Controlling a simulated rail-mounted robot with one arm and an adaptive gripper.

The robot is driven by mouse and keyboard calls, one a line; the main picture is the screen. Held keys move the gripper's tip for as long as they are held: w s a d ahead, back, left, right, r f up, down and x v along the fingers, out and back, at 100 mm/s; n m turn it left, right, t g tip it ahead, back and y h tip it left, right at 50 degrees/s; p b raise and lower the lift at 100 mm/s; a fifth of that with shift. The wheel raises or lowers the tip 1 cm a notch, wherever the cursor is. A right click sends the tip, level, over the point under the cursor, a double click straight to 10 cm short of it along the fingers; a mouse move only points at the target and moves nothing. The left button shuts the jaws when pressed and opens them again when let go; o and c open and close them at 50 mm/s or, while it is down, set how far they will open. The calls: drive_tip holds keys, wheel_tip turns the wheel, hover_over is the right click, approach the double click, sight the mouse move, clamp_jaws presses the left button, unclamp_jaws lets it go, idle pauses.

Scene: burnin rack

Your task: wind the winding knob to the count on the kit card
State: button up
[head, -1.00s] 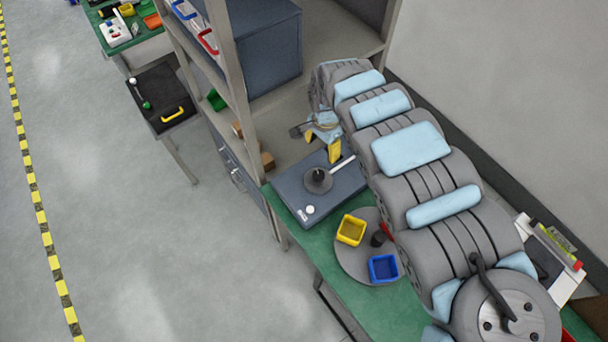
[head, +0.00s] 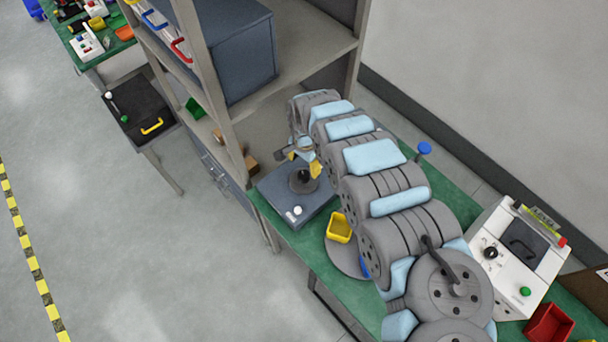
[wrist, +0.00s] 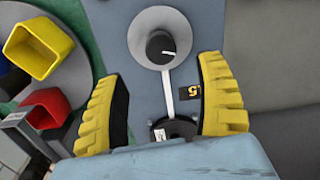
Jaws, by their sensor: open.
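The winding knob (head: 304,174) is a black knob on a round grey base, on top of a blue-grey box (head: 318,217). In the wrist view the knob (wrist: 160,46) carries a short white mark. A white strip (wrist: 169,92) runs from its base to a round black part (wrist: 176,128). A dark label with a yellow figure like a 5 (wrist: 191,92) lies beside the strip. My gripper (wrist: 162,68) is open and empty, its yellow fingers spread either side of the strip. The knob appears just beyond the fingertips. I cannot identify the kit card.
A turntable with a yellow bin (head: 339,227) and a blue bin (head: 365,267) stands beside the box; a red bin (wrist: 47,108) shows in the wrist view. The shelf post (head: 205,90) rises at the left. A white machine (head: 512,262) stands at right.

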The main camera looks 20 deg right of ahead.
sight(304, 174)
drive_tip(key=shift+w+a+f, duration=0.1)
drive_tip(key=shift+f, duration=1.75)
drive_tip(key=shift+w+a+f, duration=0.1)
drive_tip(key=shift+f, duration=1.7)
drive_tip(key=shift+d+f, duration=0.2)
drive_tip(key=shift+f, duration=0.25)
drive_tip(key=c, duration=1.2)
